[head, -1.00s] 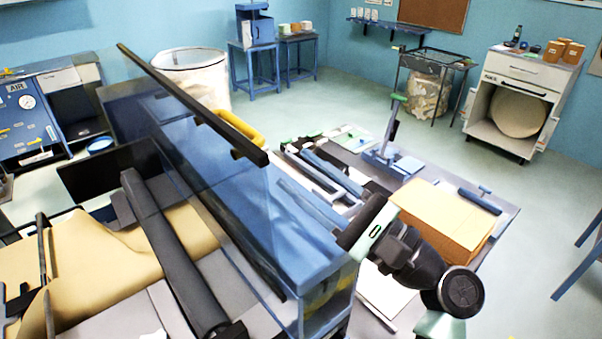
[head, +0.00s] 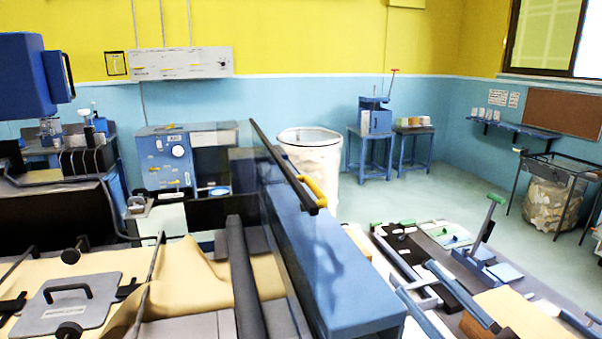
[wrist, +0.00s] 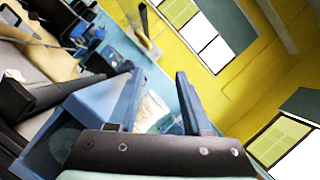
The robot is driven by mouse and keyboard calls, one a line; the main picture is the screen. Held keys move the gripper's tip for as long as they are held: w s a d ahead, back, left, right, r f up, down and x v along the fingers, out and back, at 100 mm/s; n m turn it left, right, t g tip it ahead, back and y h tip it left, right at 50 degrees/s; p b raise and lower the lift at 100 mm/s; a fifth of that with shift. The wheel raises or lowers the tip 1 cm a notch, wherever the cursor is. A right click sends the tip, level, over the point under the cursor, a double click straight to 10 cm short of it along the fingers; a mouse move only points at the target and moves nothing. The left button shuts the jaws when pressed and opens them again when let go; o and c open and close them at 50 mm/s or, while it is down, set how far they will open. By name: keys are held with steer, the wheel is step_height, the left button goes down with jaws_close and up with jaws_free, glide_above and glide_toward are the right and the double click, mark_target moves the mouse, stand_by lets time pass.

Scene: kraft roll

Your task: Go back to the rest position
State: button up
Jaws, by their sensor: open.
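My gripper (head: 413,276) shows at the bottom right of the head view, only as two long blue fingers. Its palm and my arm are cut off by the lower edge. In the wrist view my gripper (wrist: 158,80) has its two fingers well apart, with nothing between them. They point up toward the yellow wall and the window side of the room. In the head view the fingers appear over or beside the bench with tools, to the right of the blue machine housing; I cannot tell their height.
The blue machine housing (head: 345,270) with a clear guard and a yellow handle (head: 313,190) stands left of my gripper. Brown paper (head: 200,275) lies on the machine. A cardboard box (head: 515,318) and a green-handled tool (head: 484,225) are on the bench. Floor (head: 420,200) beyond is clear.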

steer(key=w+a+r+n+t+h, duration=0.1)
steer(key=w+a+r+n+h, duration=0.35)
steer(key=a+r+n, duration=0.65)
steer(key=s+a+r+n+t+h, duration=0.2)
steer(key=s+r+n+t+h, duration=0.1)
steer(key=s+r+n, duration=0.2)
steer(key=s+a+r+n+t+h, duration=0.3)
steer(key=s+r, duration=0.6)
steer(key=r, duration=0.4)
steer(key=n+t, duration=0.1)
steer(key=n, duration=0.1)
steer(key=shift+a+r+n+t, duration=0.2)
steer(key=shift+r+n+t, duration=0.1)
steer(key=shift+n, duration=0.1)
